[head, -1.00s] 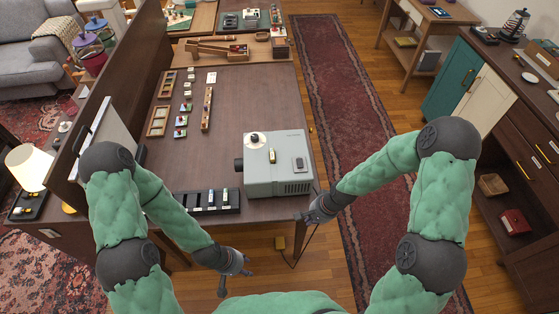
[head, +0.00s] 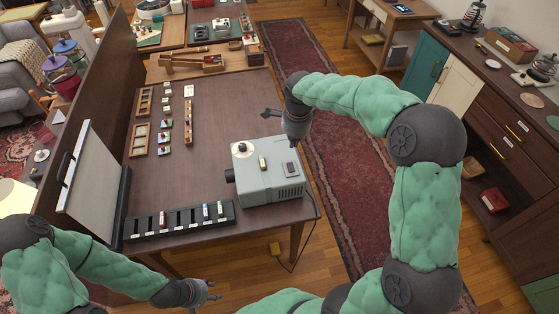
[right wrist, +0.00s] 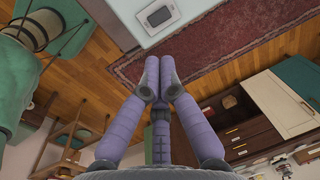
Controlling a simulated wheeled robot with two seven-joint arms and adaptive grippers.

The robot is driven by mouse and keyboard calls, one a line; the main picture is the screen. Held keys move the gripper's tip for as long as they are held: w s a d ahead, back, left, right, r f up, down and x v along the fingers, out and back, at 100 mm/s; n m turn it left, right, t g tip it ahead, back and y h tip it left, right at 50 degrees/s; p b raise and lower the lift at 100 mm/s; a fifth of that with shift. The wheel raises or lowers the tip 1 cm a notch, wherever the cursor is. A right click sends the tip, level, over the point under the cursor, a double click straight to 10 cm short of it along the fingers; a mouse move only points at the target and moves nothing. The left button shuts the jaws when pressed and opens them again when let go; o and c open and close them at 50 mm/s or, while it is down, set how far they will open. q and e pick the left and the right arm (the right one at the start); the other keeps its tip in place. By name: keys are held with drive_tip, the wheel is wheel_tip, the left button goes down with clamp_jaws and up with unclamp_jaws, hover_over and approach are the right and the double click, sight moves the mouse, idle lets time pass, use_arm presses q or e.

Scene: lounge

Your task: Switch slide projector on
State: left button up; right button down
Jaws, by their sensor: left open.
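The slide projector (head: 268,188) is a pale grey box on the right front part of the dark table. A round knob (head: 242,147), a small brass-coloured piece (head: 263,163) and a dark panel (head: 290,170) are on its top. The panel also shows in the right wrist view (right wrist: 158,14); its on or off state is too small to tell. My left gripper (head: 213,291) is open and empty, in front of the table's front edge.
A black slide rack (head: 180,222) lies left of the projector. A white screen (head: 92,172) stands at the table's left. Small trays and slides lie further back. A red rug (head: 345,160) and open floor are to the right, before a cabinet (head: 490,120).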

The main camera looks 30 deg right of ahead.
sight(290, 166)
drive_tip(key=shift+r, duration=0.1)
idle(0.3)
drive_tip(key=f+b, duration=0.1)
drive_tip(key=f, duration=0.3)
drive_tip(key=w+f+b, duration=0.1)
drive_tip(key=f, duration=0.4)
drive_tip(key=w+f+b, duration=0.1)
drive_tip(key=f, duration=0.4)
drive_tip(key=shift+d, duration=0.3)
